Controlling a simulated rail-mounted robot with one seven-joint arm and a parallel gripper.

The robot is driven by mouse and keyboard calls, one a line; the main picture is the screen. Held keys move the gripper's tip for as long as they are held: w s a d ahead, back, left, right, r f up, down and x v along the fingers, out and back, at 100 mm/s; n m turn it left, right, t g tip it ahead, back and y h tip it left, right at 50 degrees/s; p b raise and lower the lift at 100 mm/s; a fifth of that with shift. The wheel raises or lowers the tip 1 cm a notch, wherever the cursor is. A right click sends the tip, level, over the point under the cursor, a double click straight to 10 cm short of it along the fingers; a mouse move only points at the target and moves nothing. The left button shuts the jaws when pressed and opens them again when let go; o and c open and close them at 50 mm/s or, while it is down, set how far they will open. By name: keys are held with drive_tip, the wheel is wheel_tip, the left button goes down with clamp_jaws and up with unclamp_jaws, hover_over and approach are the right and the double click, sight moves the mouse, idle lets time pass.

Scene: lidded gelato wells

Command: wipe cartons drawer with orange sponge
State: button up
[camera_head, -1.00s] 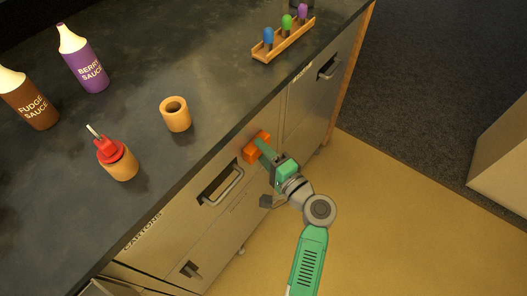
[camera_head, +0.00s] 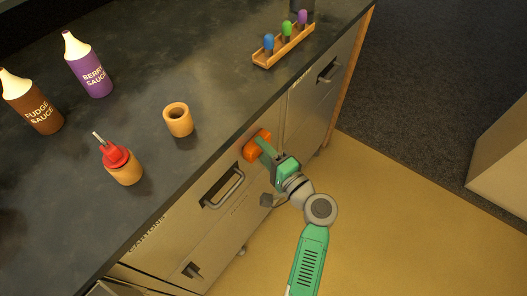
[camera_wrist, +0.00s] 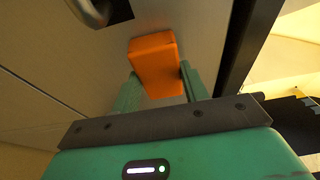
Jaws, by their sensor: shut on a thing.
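The orange sponge (camera_head: 257,145) is against the upper right part of the cartons drawer front (camera_head: 185,222), just below the counter edge. It also shows in the wrist view (camera_wrist: 155,64). My gripper (camera_head: 267,152) is shut on the sponge, with a green finger on each side of it in the wrist view (camera_wrist: 158,90). The drawer carries a label at its upper left and a dark recessed handle (camera_head: 222,187), left of the sponge. The drawer looks shut. The exact contact between sponge and drawer face is hidden.
On the dark counter stand a berry sauce bottle (camera_head: 88,68), a fudge sauce bottle (camera_head: 32,105), a holder with a red-topped item (camera_head: 122,164), an empty wooden cup (camera_head: 178,120) and a rack of coloured tools (camera_head: 285,45). Another handled front (camera_head: 315,85) is at right. The floor is clear.

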drive_tip(key=shift+s+d, duration=0.1)
drive_tip(key=shift+s+d+f, duration=0.1)
drive_tip(key=shift+s+d, duration=0.3)
drive_tip(key=shift+d, duration=0.25)
drive_tip(key=s+d, duration=0.4)
drive_tip(key=d, duration=0.1)
drive_tip(key=shift+d+p, duration=0.4)
drive_tip(key=shift+p, duration=0.05)
idle(0.6)
